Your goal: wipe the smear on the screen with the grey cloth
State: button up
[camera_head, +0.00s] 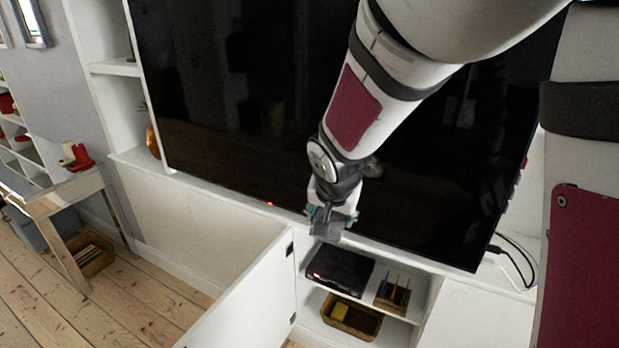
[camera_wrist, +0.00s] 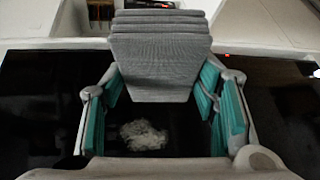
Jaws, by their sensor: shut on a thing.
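The screen (camera_head: 230,100) is a large black panel above a white cabinet; it also shows dark in the wrist view (camera_wrist: 40,100). The smear (camera_wrist: 143,135) is a pale, whitish patch on the dark screen, seen between my fingers below the cloth in the wrist view. In the head view a faint pale patch (camera_head: 373,168) shows just right of my wrist, partly hidden by the arm. My gripper (camera_head: 333,212) is shut on the folded grey cloth (camera_head: 327,229), near the screen's lower edge. The cloth (camera_wrist: 160,60) sits between the teal finger pads. I cannot tell whether it touches the screen.
Below the screen, an open cabinet door (camera_head: 250,295) stands out into the room. The shelves hold a black box (camera_head: 340,268), a pen holder (camera_head: 393,294) and a basket (camera_head: 350,320). Cables (camera_head: 518,260) hang at the right. Bare floorboards (camera_head: 130,300) lie at lower left.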

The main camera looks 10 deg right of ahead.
jog(key=w+a+r+m+t+h, duration=0.1)
jog(key=w+a+m+t, duration=0.15)
jog(key=w+m, duration=0.35)
jog(key=w+a+r+m+t+h, duration=0.1)
jog(key=w+a+r+m+t, duration=0.15)
jog(key=w+m, duration=0.3)
jog(key=s+d+f+m+g+h, duration=0.1)
jog(key=s+d+m+h, duration=0.1)
jog(key=s+m+h, duration=0.2)
jog(key=s+d+f+m+g+h, duration=0.1)
jog(key=s+d+m+h, duration=0.1)
jog(key=s+m+h, duration=0.2)
jog(key=s+d+f+m+g+h, duration=0.2)
jog(key=s+m+h, duration=0.2)
jog(key=m+h, duration=0.1)
jog(key=shift+d+f+m+h, duration=0.1)
jog(key=shift+d+m+h, duration=0.2)
jog(key=shift+m, duration=0.35)
jog(key=shift+w, duration=0.1)
